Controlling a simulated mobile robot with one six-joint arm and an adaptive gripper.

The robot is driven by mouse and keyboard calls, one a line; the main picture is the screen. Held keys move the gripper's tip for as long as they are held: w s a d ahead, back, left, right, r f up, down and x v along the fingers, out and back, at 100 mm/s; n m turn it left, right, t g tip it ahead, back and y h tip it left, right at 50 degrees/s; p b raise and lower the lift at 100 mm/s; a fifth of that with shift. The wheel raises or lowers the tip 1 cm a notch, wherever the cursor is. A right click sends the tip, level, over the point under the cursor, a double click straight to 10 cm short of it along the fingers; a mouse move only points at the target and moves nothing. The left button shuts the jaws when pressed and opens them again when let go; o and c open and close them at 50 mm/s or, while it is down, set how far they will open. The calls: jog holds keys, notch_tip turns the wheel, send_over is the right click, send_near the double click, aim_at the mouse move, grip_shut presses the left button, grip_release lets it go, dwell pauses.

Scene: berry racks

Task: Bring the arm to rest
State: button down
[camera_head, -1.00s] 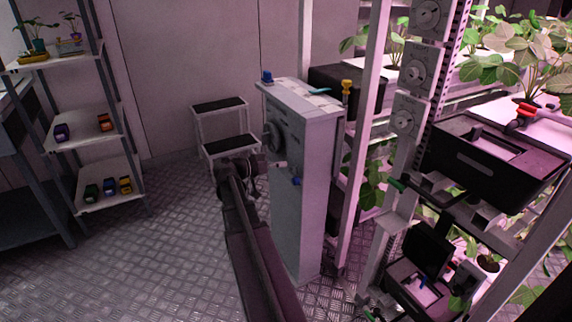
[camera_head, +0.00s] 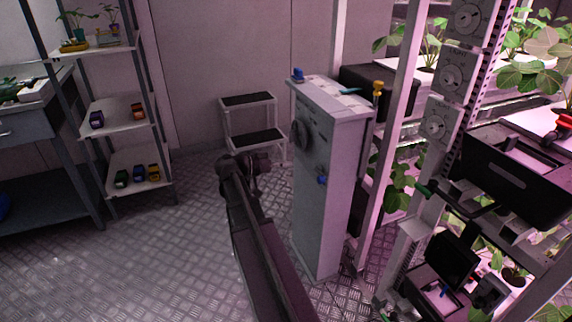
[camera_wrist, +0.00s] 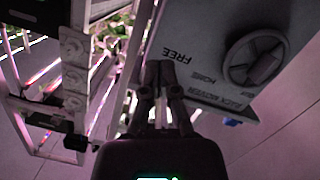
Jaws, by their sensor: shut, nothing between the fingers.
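My gripper (camera_wrist: 159,72) shows in the wrist view with its fingers together and nothing between them. In the head view my arm reaches up from the bottom edge, and its end is left of the grey cabinet (camera_head: 327,195). The gripper's fingers are hard to make out there. The wrist view shows the cabinet's panel (camera_wrist: 215,50) close by, with a round dark knob (camera_wrist: 255,60) and printed words, among them "FREE" and "HOME". The fingertips overlap the panel's left edge in that view. I cannot tell whether they touch it.
A two-step stool (camera_head: 252,137) stands behind my arm's end. A shelf unit (camera_head: 132,128) with small coloured items and a workbench (camera_head: 32,125) are at the left. Plant racks with a black crate (camera_head: 510,180) fill the right. The metal floor at the left (camera_head: 150,260) is clear.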

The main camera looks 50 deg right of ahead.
dwell(0.4)
jog(key=w+a+f+n+t+y, duration=0.35)
jog(key=a+f+n, duration=0.35)
jog(key=a, duration=0.5)
jog(key=s+a+f+n+t+y, duration=0.1)
jog(key=a+f+n+y, duration=0.25)
jog(key=a, duration=0.65)
jog(key=s+a+f+n+t+y, duration=0.15)
jog(key=a+n+y, duration=0.25)
jog(key=a, duration=0.7)
jog(key=a+f+n+t+y, duration=0.2)
jog(key=a+f+n+y, duration=0.15)
jog(key=a, duration=0.65)
notch_tip(320, 180, up, 27)
jog(key=p, duration=2.7)
jog(key=shift+d+r+n, duration=0.2)
jog(key=shift+n, duration=0.2)
jog(key=shift+w, duration=0.1)
